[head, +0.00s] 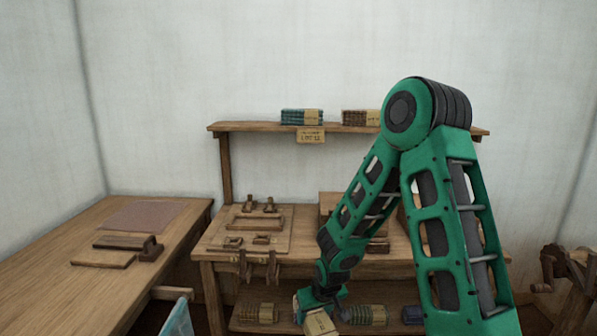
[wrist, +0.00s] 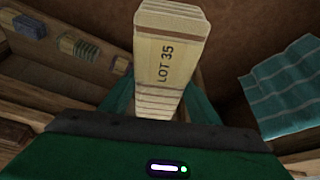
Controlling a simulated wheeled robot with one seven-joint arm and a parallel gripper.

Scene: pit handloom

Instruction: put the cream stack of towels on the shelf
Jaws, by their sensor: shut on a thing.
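The cream stack of towels (wrist: 172,45), banded with a label reading "LOT 35", is between the fingers of my gripper (wrist: 160,103) in the wrist view. In the head view my gripper (head: 318,300) is low in front of the bench, shut on the cream stack (head: 320,323), which is cut by the bottom edge. The wooden shelf (head: 255,126) runs above the back of the bench. On it are a teal stack (head: 302,117) at mid-left and a brown stack (head: 360,117) further right. My arm hides the shelf's right part.
A paper tag (head: 311,136) hangs from the shelf edge. The bench (head: 215,240) holds wooden frames and blocks. Several stacks lie on the low board (head: 290,318) below it. A side table (head: 60,255) stands left. Teal cloth (wrist: 287,85) is right in the wrist view. The shelf's left end is bare.

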